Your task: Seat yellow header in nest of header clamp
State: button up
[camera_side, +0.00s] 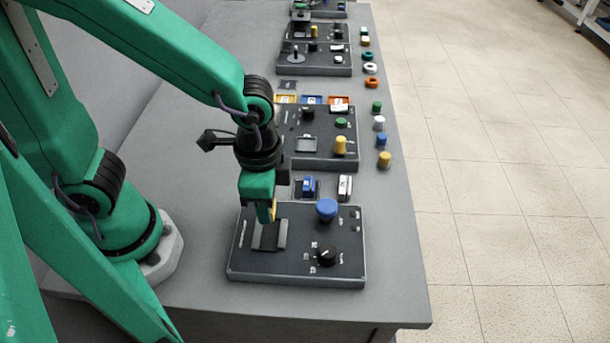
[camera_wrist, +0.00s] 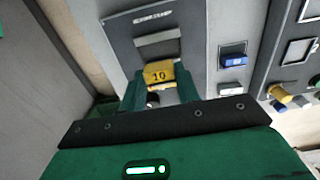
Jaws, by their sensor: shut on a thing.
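The yellow header (camera_wrist: 159,72), marked 10, is between the fingers of my gripper (camera_wrist: 160,80) in the wrist view. My gripper is shut on it. In the side view, only a thin part of the yellow header (camera_side: 273,211) shows beside my green gripper (camera_side: 263,209). The header clamp (camera_side: 269,236) is a dark plate and bar on the near panel, just below my gripper. In the wrist view, the clamp's grey bar (camera_wrist: 158,38) lies beyond the header. I cannot tell whether the header touches the nest.
The near panel (camera_side: 240,273) also carries a blue knob (camera_side: 326,208) and a black dial (camera_side: 326,254). A blue block (camera_side: 308,187) and a white block (camera_side: 345,187) stand behind it. Other panels and coloured caps line the bench farther back.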

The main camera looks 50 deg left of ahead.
aim_at(270, 235)
jog(key=shift+f, duration=0.25)
jog(key=shift+f, duration=2.55)
jog(key=shift+f, duration=0.55)
dwell(0.6)
jog(key=o, duration=1.5)
jog(key=shift+r, duration=0.15)
jog(key=shift+r, duration=3.4)
